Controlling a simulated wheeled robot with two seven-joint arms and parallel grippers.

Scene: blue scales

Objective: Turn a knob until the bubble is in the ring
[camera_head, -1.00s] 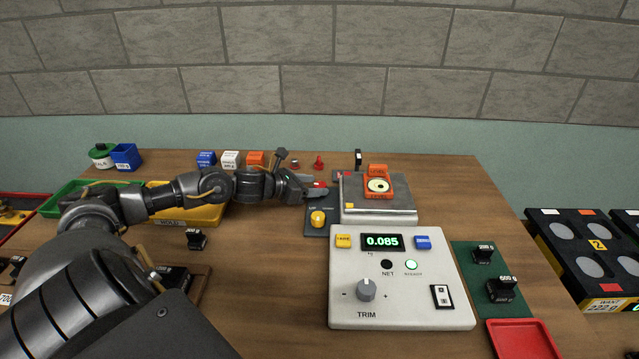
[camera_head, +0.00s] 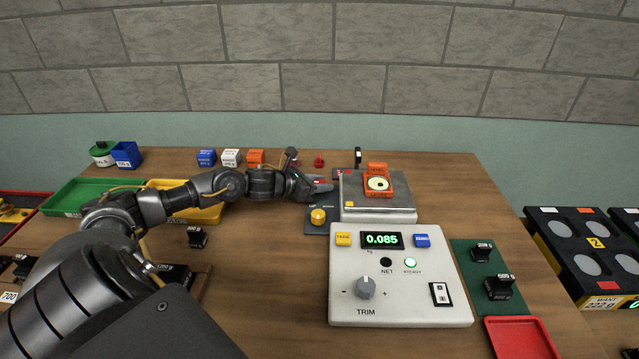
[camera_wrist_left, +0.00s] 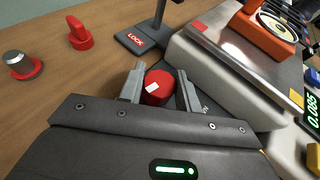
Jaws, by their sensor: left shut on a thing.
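My left gripper (camera_head: 318,188) is at the left edge of the scale's metal platform (camera_head: 380,213). In the left wrist view its fingers (camera_wrist_left: 158,87) are on both sides of a red knob (camera_wrist_left: 157,82) with a pale mark on top, shut on it. In the head view the fingers mostly hide that knob. An orange bubble level (camera_head: 377,169) stands on the platform with a round pale-yellow vial (camera_head: 377,184). The bubble's place against the ring is too small to tell. A yellow knob (camera_head: 318,216) is just in front of the gripper. My right gripper is out of view.
A lever marked LOCK (camera_wrist_left: 136,40) stands beyond the held knob. A red knob (camera_wrist_left: 79,34) and a grey one on a red base (camera_wrist_left: 21,65) are further left. The control box (camera_head: 400,310) reads 0.085. Green and yellow trays lie left, under and near my arm.

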